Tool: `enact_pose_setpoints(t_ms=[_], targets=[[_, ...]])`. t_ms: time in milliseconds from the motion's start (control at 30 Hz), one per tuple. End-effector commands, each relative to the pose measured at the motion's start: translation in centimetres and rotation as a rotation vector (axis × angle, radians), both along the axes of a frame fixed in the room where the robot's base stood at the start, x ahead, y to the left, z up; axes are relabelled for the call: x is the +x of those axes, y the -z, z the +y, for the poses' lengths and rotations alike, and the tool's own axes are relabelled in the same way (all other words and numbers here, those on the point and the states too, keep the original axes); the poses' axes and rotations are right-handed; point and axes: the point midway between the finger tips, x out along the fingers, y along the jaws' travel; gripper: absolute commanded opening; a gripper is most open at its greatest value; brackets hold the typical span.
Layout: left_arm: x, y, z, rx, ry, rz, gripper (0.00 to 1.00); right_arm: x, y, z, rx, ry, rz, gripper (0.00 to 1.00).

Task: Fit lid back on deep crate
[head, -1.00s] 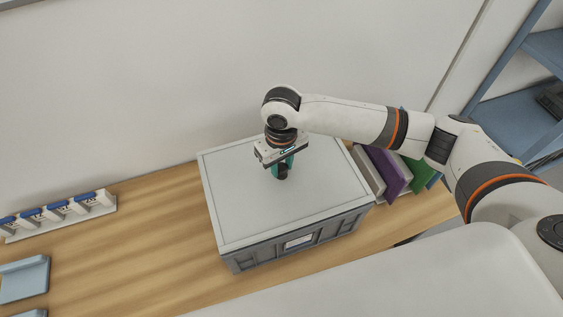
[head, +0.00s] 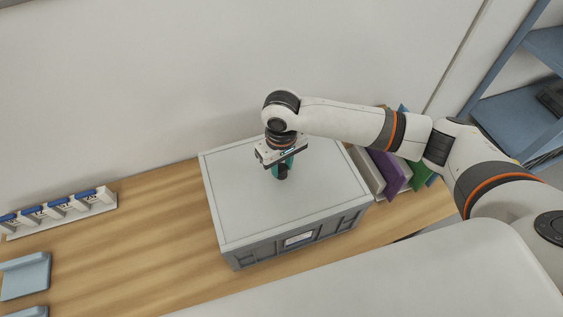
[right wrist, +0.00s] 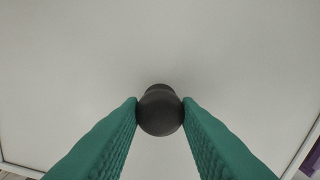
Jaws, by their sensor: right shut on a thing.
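The deep crate (head: 265,254) is grey with a pale label on its front and stands on the wooden table. The pale grey lid (head: 240,205) lies over the crate's top, and its edges look lined up with the crate's rim in the head view. My right gripper (head: 281,170) points down at the middle of the lid. In the right wrist view its green fingers are shut on the dark round knob (right wrist: 160,112) of the lid. Whether a thin gap is left between lid and rim, I cannot tell. My left gripper is not in view.
A rack with several blue-and-white items (head: 62,210) and pale blue trays (head: 25,277) are at the left. Purple and green folders (head: 388,170) stand right of the crate.

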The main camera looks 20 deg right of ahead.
Motion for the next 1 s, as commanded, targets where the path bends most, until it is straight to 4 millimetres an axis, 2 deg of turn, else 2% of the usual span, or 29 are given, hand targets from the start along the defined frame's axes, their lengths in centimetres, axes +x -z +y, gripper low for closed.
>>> enact_pose_setpoints(t_ms=[33,167,433,567,667,1000], targets=[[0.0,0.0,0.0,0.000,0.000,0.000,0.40,0.0,-0.1,0.0,0.000,0.000,-0.001,0.34],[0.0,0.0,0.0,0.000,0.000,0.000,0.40,0.0,-0.1,0.0,0.000,0.000,-0.001,0.55],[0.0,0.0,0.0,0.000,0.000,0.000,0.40,0.0,0.0,0.0,0.000,0.000,0.000,0.55],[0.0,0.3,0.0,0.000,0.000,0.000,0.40,0.0,-0.8,0.0,0.001,0.000,-0.002,0.55],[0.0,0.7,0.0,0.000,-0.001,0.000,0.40,0.1,-2.4,0.0,0.001,-0.001,-0.005,0.55],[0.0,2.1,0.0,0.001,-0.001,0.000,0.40,0.1,-9.4,0.1,0.002,-0.001,-0.005,0.55]])
